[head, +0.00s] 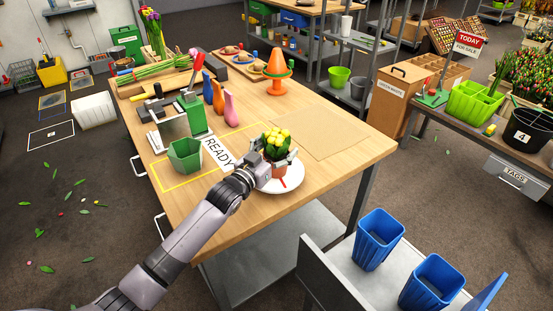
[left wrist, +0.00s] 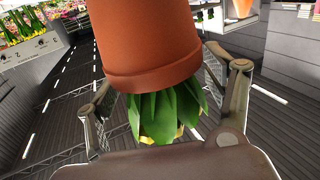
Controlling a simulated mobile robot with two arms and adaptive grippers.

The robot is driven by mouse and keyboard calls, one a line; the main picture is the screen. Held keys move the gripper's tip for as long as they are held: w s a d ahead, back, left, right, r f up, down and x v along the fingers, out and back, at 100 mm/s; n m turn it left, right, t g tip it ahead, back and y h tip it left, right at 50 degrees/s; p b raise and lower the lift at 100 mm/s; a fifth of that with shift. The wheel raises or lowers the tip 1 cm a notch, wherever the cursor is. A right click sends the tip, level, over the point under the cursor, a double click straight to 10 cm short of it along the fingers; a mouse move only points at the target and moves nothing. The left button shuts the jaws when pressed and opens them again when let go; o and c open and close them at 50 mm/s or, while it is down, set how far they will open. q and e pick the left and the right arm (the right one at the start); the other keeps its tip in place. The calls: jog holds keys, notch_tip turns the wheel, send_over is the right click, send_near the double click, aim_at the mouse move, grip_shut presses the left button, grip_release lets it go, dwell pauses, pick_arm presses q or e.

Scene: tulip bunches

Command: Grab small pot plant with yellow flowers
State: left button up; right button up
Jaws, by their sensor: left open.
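The small pot plant with yellow flowers (head: 277,136) stands upright on a white plate (head: 297,178) near the table's front edge. Its terracotta pot (head: 279,171) is partly hidden by my left gripper (head: 276,154). In the left wrist view the picture is upside down. There the terracotta pot (left wrist: 148,40) is large, with green leaves (left wrist: 165,115) below it and only a little yellow showing. My left gripper (left wrist: 170,78) is open, with one finger on each side of the plant. A gap shows beside the pot at each finger. My right gripper is not in view.
A green hexagonal pot (head: 185,156) stands left of the plant by the READY marking. Orange and pink vases (head: 230,110) and an orange cone (head: 277,64) stand behind. A bare tan mat (head: 325,128) lies to the right. Blue buckets (head: 378,240) stand on a cart in front.

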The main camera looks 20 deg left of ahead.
pick_arm(q)
jog(key=shift+c, duration=0.2)
jog(key=c, duration=1.2)
jog(key=shift+c, duration=0.3)
jog(key=shift+r, duration=0.1)
